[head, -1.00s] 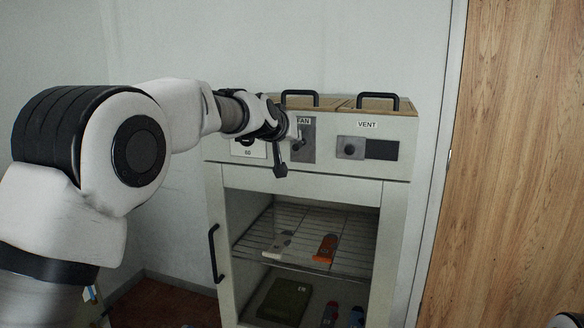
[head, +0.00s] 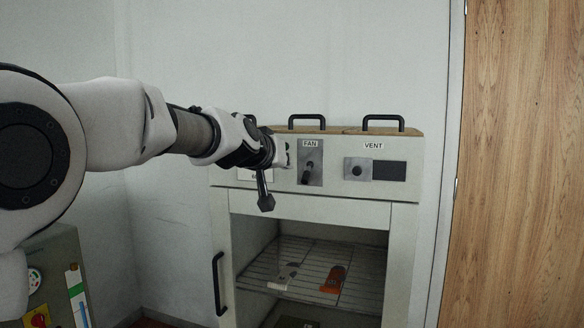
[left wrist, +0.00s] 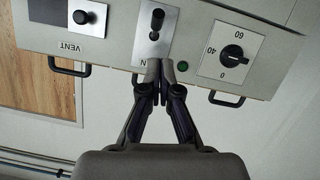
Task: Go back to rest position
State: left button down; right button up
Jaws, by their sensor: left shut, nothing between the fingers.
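My left gripper (head: 278,172) is in front of the cabinet's control panel in the head view, just left of the FAN switch (head: 308,170). In the left wrist view, which shows the panel upside down, its fingertips (left wrist: 157,68) are together with nothing between them. They overlap the lower edge of the FAN plate (left wrist: 152,45) in that picture. I cannot tell whether they touch it. The FAN lever also shows in the left wrist view (left wrist: 156,20). My right gripper is not in view.
The cabinet (head: 330,208) has an open front with a wire shelf (head: 310,262) holding an orange item (head: 333,279) and a pale one. A VENT slider (head: 357,170), a dial (left wrist: 233,58) and a green lamp (left wrist: 182,66) flank the FAN switch. Black handles (head: 383,117) stand on top.

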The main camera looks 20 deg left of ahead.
pick_arm(q)
jog(key=s, duration=0.2)
jog(key=shift+s+a+f, duration=0.15)
jog(key=shift+s, duration=0.15)
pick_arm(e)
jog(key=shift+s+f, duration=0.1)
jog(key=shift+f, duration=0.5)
pick_arm(q)
jog(key=shift+f, duration=0.15)
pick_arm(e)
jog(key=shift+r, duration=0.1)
